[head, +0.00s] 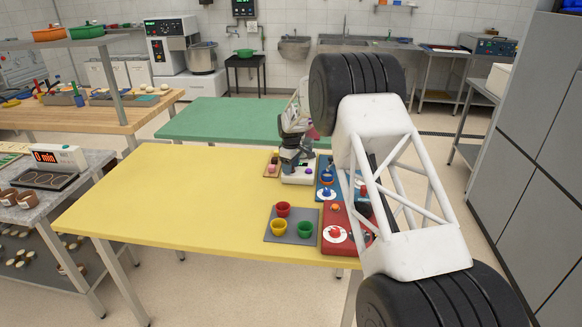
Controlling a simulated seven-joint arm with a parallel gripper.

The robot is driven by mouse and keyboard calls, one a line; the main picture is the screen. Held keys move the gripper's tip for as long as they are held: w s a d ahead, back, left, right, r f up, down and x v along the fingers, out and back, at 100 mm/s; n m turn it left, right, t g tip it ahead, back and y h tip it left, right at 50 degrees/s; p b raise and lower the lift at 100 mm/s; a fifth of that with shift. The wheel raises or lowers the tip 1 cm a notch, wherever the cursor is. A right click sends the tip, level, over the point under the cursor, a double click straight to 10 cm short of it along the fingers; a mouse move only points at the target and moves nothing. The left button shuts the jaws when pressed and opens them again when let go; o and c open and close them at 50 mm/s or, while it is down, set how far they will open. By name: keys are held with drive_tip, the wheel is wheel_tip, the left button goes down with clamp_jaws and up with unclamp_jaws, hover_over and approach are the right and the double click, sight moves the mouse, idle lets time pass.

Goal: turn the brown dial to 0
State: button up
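A small white box (297,176) with a small purple knob and a greenish spot stands at the right part of the yellow table, in the head view. My gripper (290,158), dark grey, seems to be just above this box, pointing down. It is small and partly merges with the things around it, so I cannot tell whether its fingers are open or shut, or whether they touch anything. I cannot make out a brown dial; my gripper or my large white arm link may hide it. No dial scale or reading on this box can be read.
A blue panel (325,189) and a red panel (333,246) with knobs lie partly behind my arm. A grey tray (274,235) holds red, yellow and green cups. The yellow table (165,205) is clear at left. A timer (55,158) reading "0 min" stands on the left counter.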

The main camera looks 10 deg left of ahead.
idle(0.3)
drive_tip(key=shift+r, duration=3.9)
drive_tip(key=shift+s+d+r, duration=0.3)
drive_tip(key=shift+r, duration=0.15)
drive_tip(key=s+d+r+m, duration=0.2)
drive_tip(key=s+d+r, duration=0.5)
drive_tip(key=s, duration=0.3)
drive_tip(key=s+d+r+m+t, duration=0.1)
drive_tip(key=s+d+r+m, duration=0.2)
drive_tip(key=s+d+r, duration=0.55)
drive_tip(key=s+d+r+m, duration=0.2)
drive_tip(key=s+d+r, duration=0.35)
drive_tip(key=s, duration=0.55)
drive_tip(key=s+d+r+m+t, duration=0.1)
drive_tip(key=s+d+m, duration=0.15)
drive_tip(key=s, duration=0.75)
drive_tip(key=s+d+r+m, duration=0.1)
drive_tip(key=s+d, duration=0.3)
drive_tip(key=s, duration=0.6)
drive_tip(key=s+d+f+m, duration=0.1)
drive_tip(key=s+d+f, duration=0.1)
drive_tip(key=s, duration=0.7)
drive_tip(key=s+d+f+m, duration=0.2)
drive_tip(key=s+f, duration=0.2)
drive_tip(key=s, duration=0.6)
drive_tip(key=shift+s+f+t, duration=0.25)
drive_tip(key=shift+f+t, duration=0.05)
drive_tip(key=shift+f, duration=0.05)
